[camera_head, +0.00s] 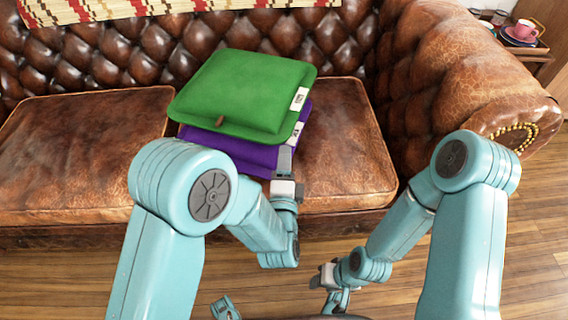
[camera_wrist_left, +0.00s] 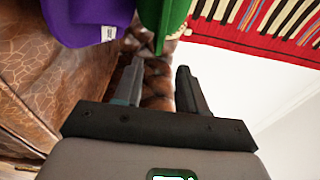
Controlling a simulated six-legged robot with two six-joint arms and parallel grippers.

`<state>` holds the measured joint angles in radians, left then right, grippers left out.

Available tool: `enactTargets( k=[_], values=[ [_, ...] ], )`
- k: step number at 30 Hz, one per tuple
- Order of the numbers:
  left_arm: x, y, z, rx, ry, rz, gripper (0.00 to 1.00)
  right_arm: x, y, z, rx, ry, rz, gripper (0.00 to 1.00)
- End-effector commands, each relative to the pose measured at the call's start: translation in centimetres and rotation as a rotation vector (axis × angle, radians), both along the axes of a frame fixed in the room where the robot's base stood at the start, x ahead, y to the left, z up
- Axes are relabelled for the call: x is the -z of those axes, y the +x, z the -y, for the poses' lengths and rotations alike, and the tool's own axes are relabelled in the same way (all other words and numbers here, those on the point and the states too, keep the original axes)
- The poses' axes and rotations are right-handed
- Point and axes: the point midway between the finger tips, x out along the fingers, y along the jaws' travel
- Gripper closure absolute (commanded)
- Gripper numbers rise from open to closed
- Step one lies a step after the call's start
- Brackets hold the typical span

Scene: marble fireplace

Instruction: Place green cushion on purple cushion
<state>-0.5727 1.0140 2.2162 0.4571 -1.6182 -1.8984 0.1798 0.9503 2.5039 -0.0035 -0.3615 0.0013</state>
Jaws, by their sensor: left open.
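The green cushion (camera_head: 245,92) lies on top of the purple cushion (camera_head: 240,150) on the brown leather sofa seat, covering most of it. White labels show at the right edges of both. My left gripper (camera_head: 284,165) is open at the front right edge of the stack, with nothing seen between its fingers. In the left wrist view, the open fingers (camera_wrist_left: 158,75) are just below the edge of the green cushion (camera_wrist_left: 165,18), beside the purple cushion (camera_wrist_left: 85,18). My right gripper (camera_head: 326,276) is low over the floor, too small to tell its jaws.
The sofa's right armrest (camera_head: 440,75) rises beside the seat, with a beaded string (camera_head: 515,130) on it. A striped blanket (camera_head: 100,8) hangs over the backrest. A pink cup (camera_head: 523,30) stands on a side table. The right seat (camera_head: 345,150) has bare room.

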Motion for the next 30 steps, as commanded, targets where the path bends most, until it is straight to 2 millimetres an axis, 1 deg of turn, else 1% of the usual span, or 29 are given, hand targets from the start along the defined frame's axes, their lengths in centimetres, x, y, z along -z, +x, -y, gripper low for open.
enactTargets(
  k=[1, 4, 10, 12, 14, 17, 18, 20, 21, 23, 24, 26, 27, 30],
  values=[
    [0.0, -0.7, 0.0, 0.002, 0.002, -0.002, 0.59, -0.2, 0.0, 0.0, -0.001, 0.000, -0.001, 0.59],
    [0.0, -1.6, -0.2, 0.001, 0.001, -0.001, 0.59, -0.2, -0.1, -0.1, -0.003, 0.000, -0.001, 0.59],
    [0.0, -1.9, -0.3, 0.000, 0.000, 0.000, 0.59, -0.2, -0.1, -0.1, -0.003, 0.000, -0.001, 0.59],
    [0.6, -1.8, -0.6, 0.000, -0.022, -0.025, 0.59, -0.2, -0.1, -0.1, -0.003, 0.000, -0.001, 0.59],
    [2.1, -1.5, -1.4, -0.001, -0.083, -0.094, 0.59, -0.2, -0.1, -0.1, -0.003, 0.000, -0.001, 0.59],
    [7.0, -1.5, -4.1, -0.029, -0.307, -0.327, 0.59, -0.2, -0.1, -0.1, -0.002, 0.000, -0.002, 0.59],
    [9.5, -2.0, -5.6, -0.065, -0.434, -0.454, 0.59, -0.2, -0.1, -0.1, -0.002, 0.000, -0.002, 0.59],
    [13.4, -3.6, -7.8, -0.152, -0.644, -0.657, 0.59, -0.2, -0.1, -0.1, -0.002, 0.000, -0.002, 0.59],
    [15.7, -5.1, -9.1, -0.230, -0.781, -0.785, 0.59, -0.2, -0.1, -0.1, -0.002, 0.000, -0.002, 0.59],
    [18.6, -7.8, -10.8, -0.367, -0.972, -0.959, 0.59, -0.2, -0.1, -0.1, -0.002, 0.000, -0.002, 0.59],
    [20.1, -9.9, -11.8, -0.473, -1.088, -1.064, 0.59, -0.2, -0.1, -0.1, -0.002, 0.000, -0.002, 0.59],
    [21.9, -13.0, -13.1, -0.645, -1.242, -1.199, 0.59, -0.2, -0.1, 0.0, -0.002, 0.000, -0.002, 0.59],
    [22.7, -15.0, -13.7, -0.760, -1.329, -1.271, 0.59, -0.2, -0.1, 0.0, -0.002, 0.000, -0.002, 0.59],
    [23.8, -19.1, -14.8, -1.011, -1.477, -1.395, 0.59, -0.2, -0.1, 0.0, -0.002, 0.000, -0.002, 0.59]
  ],
)
